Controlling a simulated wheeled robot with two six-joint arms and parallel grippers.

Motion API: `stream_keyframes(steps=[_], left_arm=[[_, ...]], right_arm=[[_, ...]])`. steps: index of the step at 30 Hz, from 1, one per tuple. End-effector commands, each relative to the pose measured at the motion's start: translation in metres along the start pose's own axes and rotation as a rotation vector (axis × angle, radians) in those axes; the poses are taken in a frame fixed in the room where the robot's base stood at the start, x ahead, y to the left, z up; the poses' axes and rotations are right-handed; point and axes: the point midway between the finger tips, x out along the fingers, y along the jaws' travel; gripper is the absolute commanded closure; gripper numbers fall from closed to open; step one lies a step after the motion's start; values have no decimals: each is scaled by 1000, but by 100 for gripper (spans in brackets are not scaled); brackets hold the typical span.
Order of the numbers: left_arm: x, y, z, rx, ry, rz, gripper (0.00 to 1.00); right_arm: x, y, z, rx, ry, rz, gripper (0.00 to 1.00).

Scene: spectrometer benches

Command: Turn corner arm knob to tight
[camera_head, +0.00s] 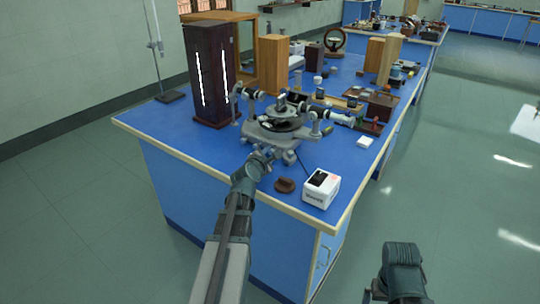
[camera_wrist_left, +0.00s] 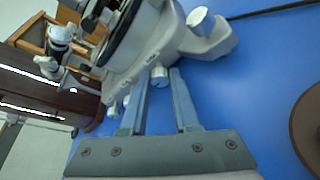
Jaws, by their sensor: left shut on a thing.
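The grey spectrometer (camera_head: 280,125) stands on the blue bench, with its round table, side tubes and footed base. My left gripper (camera_head: 262,157) reaches its near side at the base. In the left wrist view the two fingers of the left gripper (camera_wrist_left: 159,76) are shut on a small light-grey knob (camera_wrist_left: 158,76) under the base edge. The knob's marks cannot be read. Another larger pale knob (camera_wrist_left: 200,20) sits on a base arm to the right.
A white box (camera_head: 321,188) and a brown round piece (camera_head: 285,185) lie near the front edge. A tall dark lamp housing (camera_head: 211,75) stands left of the spectrometer. Wooden blocks and small instruments crowd the back. The bench's front left (camera_head: 180,125) is clear.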

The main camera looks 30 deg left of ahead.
Motion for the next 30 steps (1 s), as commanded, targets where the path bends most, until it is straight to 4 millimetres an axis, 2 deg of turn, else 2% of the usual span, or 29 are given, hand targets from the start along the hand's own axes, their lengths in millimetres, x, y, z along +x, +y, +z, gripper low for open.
stream_keyframes(steps=[8,9,13,23,30], left_arm=[[0,-1,0,31,1,12,100],[0,-1,0,31,1,12,64],[0,-1,0,30,0,12,41],[-1,0,0,29,0,12,41],[-15,-1,4,29,-2,10,41]], right_arm=[[2,0,0,0,0,0,0],[2,0,0,0,0,0,0],[2,0,0,0,0,0,0],[2,0,0,0,0,0,0],[-4,0,0,0,0,0,0]])
